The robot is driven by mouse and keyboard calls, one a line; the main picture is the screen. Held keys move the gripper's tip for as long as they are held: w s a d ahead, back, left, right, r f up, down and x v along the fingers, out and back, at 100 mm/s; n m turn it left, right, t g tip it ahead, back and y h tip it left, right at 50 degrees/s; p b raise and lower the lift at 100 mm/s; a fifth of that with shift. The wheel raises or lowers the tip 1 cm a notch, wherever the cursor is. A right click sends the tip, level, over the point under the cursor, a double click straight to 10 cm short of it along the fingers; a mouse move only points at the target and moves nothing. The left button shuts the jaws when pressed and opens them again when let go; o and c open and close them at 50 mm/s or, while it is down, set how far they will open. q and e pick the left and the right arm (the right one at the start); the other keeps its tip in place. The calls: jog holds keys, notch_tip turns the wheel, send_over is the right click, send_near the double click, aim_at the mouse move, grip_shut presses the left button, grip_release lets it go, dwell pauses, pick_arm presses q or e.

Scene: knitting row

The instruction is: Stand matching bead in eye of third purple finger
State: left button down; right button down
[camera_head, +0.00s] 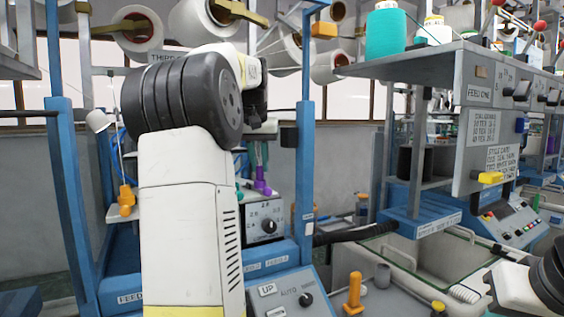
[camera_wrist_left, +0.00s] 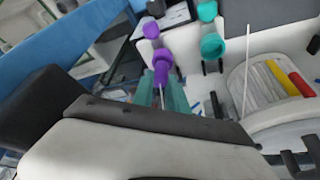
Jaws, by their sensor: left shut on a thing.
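My left gripper (camera_head: 259,155) points down in the head view, its greenish fingertips close together. In the left wrist view the fingertips (camera_wrist_left: 161,97) are shut on a purple piece (camera_wrist_left: 162,66), which sticks out past them. The purple piece (camera_head: 262,187) also shows just below the fingertips in the head view. I cannot tell whether it touches anything below. Another purple-topped piece (camera_wrist_left: 151,29) stands beyond it in the left wrist view. No eye of a finger can be made out. My right gripper is out of view.
Teal pieces (camera_wrist_left: 212,45) stand right of the purple ones. A dial box (camera_head: 263,219) is just below the left gripper. A blue post (camera_head: 305,130) rises close to its right. An orange piece (camera_head: 126,197) stands at left, and a grey bin (camera_head: 430,255) lies at right.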

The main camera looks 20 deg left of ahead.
pick_arm(q)
jog(key=shift+f, duration=0.8)
dwell(0.4)
jog(key=c, duration=1.2)
grip_release()
jog(key=shift+c, duration=0.2)
jog(key=v, duration=0.7)
jog(key=shift+s+r, duration=0.2)
jog(key=shift+r, duration=0.15)
jog(key=shift+d, duration=0.1)
